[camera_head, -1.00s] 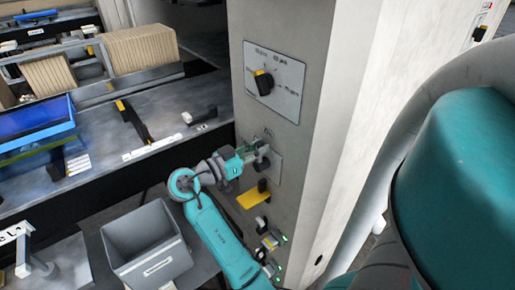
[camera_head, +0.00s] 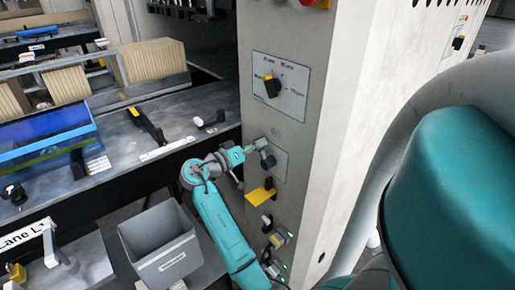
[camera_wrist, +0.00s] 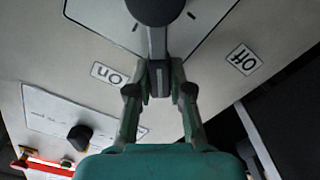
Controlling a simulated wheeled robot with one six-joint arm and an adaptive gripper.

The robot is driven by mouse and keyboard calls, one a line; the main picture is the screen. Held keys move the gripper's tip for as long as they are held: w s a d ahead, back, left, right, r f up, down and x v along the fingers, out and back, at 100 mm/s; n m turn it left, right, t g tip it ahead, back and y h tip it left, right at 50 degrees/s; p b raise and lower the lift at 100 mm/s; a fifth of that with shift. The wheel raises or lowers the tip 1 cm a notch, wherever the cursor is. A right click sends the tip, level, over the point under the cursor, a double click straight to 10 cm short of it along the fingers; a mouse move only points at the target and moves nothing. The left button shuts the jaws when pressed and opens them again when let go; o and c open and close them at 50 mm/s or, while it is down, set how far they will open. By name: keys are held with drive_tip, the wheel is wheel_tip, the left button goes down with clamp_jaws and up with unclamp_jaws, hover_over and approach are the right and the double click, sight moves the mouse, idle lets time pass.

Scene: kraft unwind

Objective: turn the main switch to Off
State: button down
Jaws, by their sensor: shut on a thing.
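The main switch shows in the wrist view as a round black hub with a grey lever (camera_wrist: 157,40) on a pale plate. My gripper (camera_wrist: 159,76) is shut on the lever, with one finger on each side of it. The "On" label (camera_wrist: 109,75) is left of the lever and the "Off" label (camera_wrist: 243,59) is to the right; both look upside down. The lever lies between the labels, on neither. In the head view my gripper (camera_head: 254,148) is at the switch (camera_head: 267,158) on the grey cabinet column; the fingers look small there.
A larger selector panel (camera_head: 279,86) is above the switch on the column. A yellow bracket (camera_head: 260,194) sticks out just below, with smaller controls (camera_head: 276,238) lower down. A grey bin (camera_head: 160,243) stands left of my arm.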

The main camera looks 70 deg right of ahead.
drive_tip(key=shift+w+d+f+n, duration=0.35)
drive_tip(key=shift+f+n, duration=0.6)
drive_tip(key=shift+n, duration=0.9)
drive_tip(key=shift+w+d+f+n, duration=0.15)
drive_tip(key=shift+w+f+n, duration=0.35)
drive_tip(key=shift+f+n, duration=0.9)
drive_tip(key=shift+w+d+f+n, duration=0.25)
drive_tip(key=shift+w+f+n, duration=0.25)
drive_tip(key=shift+n, duration=1.75)
drive_tip(key=shift+s+f, duration=0.1)
drive_tip(key=shift+f, duration=0.05)
drive_tip(key=c, duration=1)
unclamp_jaws()
drive_tip(key=shift+c, duration=0.2)
drive_tip(key=shift+a, duration=0.1)
drive_tip(key=v, duration=1.2)
